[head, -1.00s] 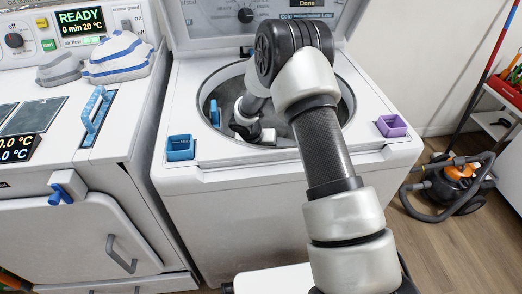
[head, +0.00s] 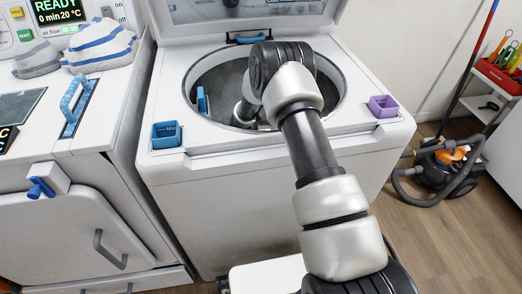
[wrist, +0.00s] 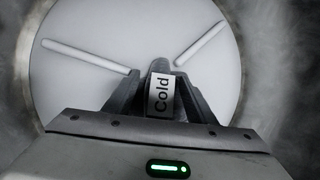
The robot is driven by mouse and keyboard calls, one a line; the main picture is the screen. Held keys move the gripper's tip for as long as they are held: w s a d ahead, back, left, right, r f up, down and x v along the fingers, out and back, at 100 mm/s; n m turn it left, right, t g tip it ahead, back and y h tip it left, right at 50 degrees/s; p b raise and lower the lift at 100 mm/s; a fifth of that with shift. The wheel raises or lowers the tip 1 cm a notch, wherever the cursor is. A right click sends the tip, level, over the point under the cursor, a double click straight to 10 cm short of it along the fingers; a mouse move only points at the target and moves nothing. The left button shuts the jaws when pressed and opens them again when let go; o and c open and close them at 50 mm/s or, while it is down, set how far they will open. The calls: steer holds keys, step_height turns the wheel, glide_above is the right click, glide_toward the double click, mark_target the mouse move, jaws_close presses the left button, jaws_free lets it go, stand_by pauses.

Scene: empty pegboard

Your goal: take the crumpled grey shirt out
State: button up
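My arm reaches down into the open drum (head: 193,75) of the top-loading washer, and its end is hidden inside in the head view. In the wrist view my gripper (wrist: 160,74) points at a pale round disc (wrist: 90,42) with raised ribs. A small white label reading "Cold" (wrist: 160,95) shows between the dark fingers. I cannot tell whether they grip it or how far apart they are. No grey shirt can be made out in the drum. A crumpled grey cloth (head: 36,60) lies on the left machine; I cannot tell if it is a shirt.
A white, blue-striped cloth (head: 100,45) lies beside the grey one. A blue cup (head: 166,135) and a purple cup (head: 383,106) sit at the washer's front corners. The raised lid (head: 180,12) stands behind the drum. An orange vacuum (head: 447,165) is on the floor at right.

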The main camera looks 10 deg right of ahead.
steer(key=c, duration=1.1)
steer(key=o, duration=0.4)
steer(key=c, duration=0.3)
steer(key=shift+r+p, duration=1.7)
steer(key=shift+r, duration=0.35)
steer(key=shift+w+d, duration=0.35)
steer(key=shift+w, duration=0.55)
steer(key=shift+r+p, duration=2.4)
steer(key=shift+r, duration=0.6)
